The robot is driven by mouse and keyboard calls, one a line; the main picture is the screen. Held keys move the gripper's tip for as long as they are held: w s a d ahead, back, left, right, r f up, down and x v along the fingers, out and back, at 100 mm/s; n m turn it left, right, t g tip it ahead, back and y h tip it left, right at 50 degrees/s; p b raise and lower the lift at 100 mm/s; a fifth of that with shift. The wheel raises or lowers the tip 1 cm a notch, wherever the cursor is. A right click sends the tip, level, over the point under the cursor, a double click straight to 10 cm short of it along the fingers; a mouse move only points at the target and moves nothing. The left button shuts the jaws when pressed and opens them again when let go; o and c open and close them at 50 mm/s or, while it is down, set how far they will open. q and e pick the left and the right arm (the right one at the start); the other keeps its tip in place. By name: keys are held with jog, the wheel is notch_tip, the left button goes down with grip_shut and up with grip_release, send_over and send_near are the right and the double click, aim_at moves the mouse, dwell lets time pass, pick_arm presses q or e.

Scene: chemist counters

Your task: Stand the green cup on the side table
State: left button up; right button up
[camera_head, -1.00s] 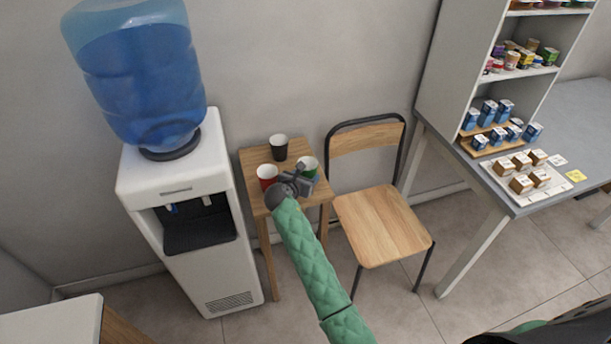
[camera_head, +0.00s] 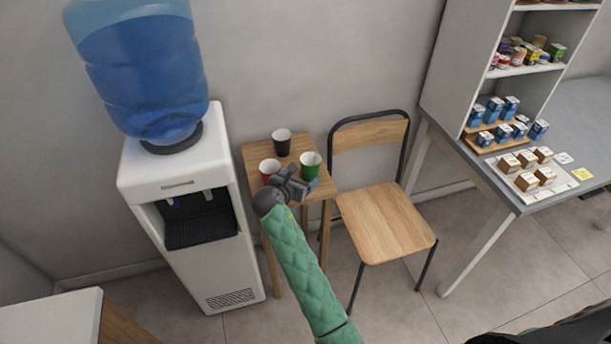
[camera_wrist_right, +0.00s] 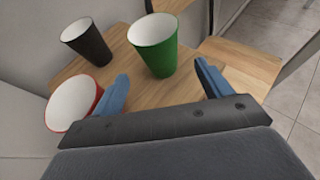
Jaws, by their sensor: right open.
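The green cup (camera_head: 310,166) stands upright on the small wooden side table (camera_head: 257,157), near its right edge. In the right wrist view the green cup (camera_wrist_right: 154,46) stands just beyond my open fingers, apart from them. My right gripper (camera_head: 297,184) is open and empty at the front of the table; its blue fingers (camera_wrist_right: 163,88) show in the wrist view. A red cup (camera_head: 269,170) and a black cup (camera_head: 281,142) stand upright on the same table. The red cup (camera_wrist_right: 73,104) is close to my left-hand finger in the wrist view. My left gripper is not in view.
A water dispenser (camera_head: 184,180) stands left of the table. A wooden chair (camera_head: 384,222) stands close on the right. A grey counter (camera_head: 520,203) with shelves and small boxes is farther right. Floor is open in front.

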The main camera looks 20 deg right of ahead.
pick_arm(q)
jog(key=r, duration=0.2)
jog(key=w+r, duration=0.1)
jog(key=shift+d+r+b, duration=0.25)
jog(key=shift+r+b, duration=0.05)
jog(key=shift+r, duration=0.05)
pick_arm(e)
jog(key=v, duration=0.4)
jog(key=shift+s+a+r, duration=0.15)
jog(key=shift+s+a, duration=0.1)
jog(key=shift+a, duration=0.05)
